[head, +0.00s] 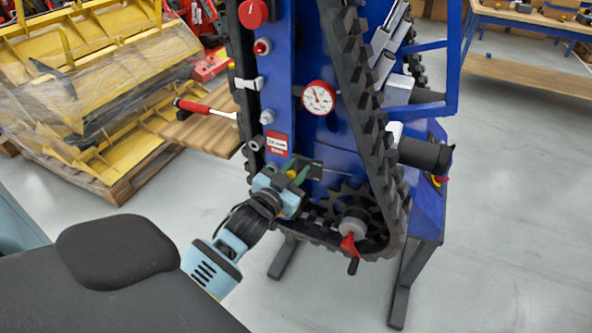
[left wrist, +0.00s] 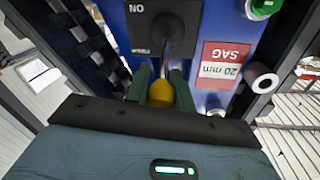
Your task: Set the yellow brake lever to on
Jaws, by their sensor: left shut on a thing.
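The brake lever has a metal shaft and a yellow knob (left wrist: 161,95), seen in the left wrist view. The shaft rises from a black plate (left wrist: 150,30) on the blue carrier frame. The plate carries the word ON, upside down in this view. My left gripper (left wrist: 161,88) has its green fingers on either side of the yellow knob and is shut on it. In the head view, my left gripper (head: 298,175) is at the lower front of the blue frame, in front of the black plate, and largely covers the lever. My right gripper is not in view.
A toothed sprocket (head: 352,203) and black track (head: 357,90) lie right of the gripper. Above are a red SAG label (head: 277,144), a gauge (head: 319,98) and a red knob (head: 253,13). A red-handled tool (head: 203,108) lies left on a wooden board (head: 200,132).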

